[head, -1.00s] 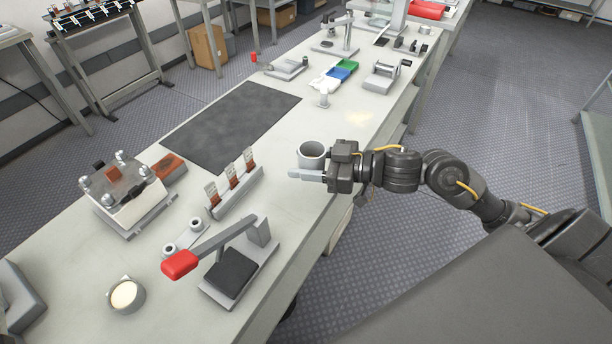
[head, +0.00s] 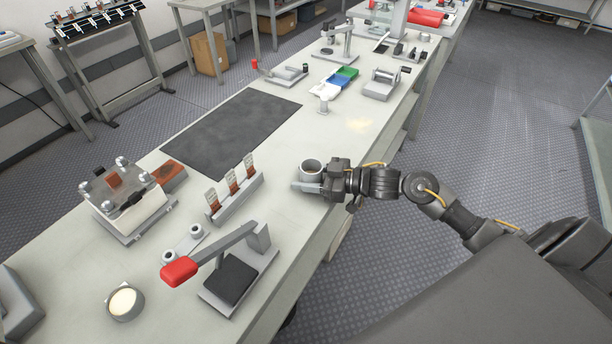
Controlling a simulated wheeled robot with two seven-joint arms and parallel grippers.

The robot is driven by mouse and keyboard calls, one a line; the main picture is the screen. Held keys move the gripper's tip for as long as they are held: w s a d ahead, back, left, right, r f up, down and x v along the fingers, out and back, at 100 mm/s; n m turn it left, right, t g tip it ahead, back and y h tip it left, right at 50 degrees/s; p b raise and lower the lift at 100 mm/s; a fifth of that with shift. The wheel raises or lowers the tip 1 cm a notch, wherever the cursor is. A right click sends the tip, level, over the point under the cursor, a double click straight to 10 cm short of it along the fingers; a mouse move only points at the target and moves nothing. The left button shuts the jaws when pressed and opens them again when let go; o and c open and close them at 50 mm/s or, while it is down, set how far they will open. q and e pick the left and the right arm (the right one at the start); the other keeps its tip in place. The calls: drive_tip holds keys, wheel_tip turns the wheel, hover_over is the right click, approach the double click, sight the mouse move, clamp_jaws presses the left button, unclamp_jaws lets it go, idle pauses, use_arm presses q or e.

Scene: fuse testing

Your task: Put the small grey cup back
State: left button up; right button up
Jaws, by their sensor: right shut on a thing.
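The small grey cup (head: 311,168) is upright near the right edge of the long workbench (head: 285,215) in the head view. My right gripper (head: 307,185) comes in from the right and is shut on the cup, with a pale finger along its near side. The cup is low, at or just above the bench top; I cannot tell whether its base touches. Part of its lower side is hidden by the finger. My left gripper is not in view.
A rack with brown-ended strips (head: 235,190) stands to the left of the cup. A red-handled lever press (head: 235,270) is nearer. A dark mat (head: 232,130) lies beyond. A round cream-filled dish (head: 124,302) sits at the near left. Bare bench surrounds the cup.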

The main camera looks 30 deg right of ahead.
drive_tip(key=shift+f, duration=0.15)
drive_tip(key=o, duration=1.1)
drive_tip(key=shift+c, duration=0.2)
drive_tip(key=shift+s+d, duration=0.1)
drive_tip(key=b+v, duration=0.1)
drive_tip(key=v, duration=1)
drive_tip(key=shift+s+d+r, duration=0.2)
drive_tip(key=shift+s+d, duration=0.05)
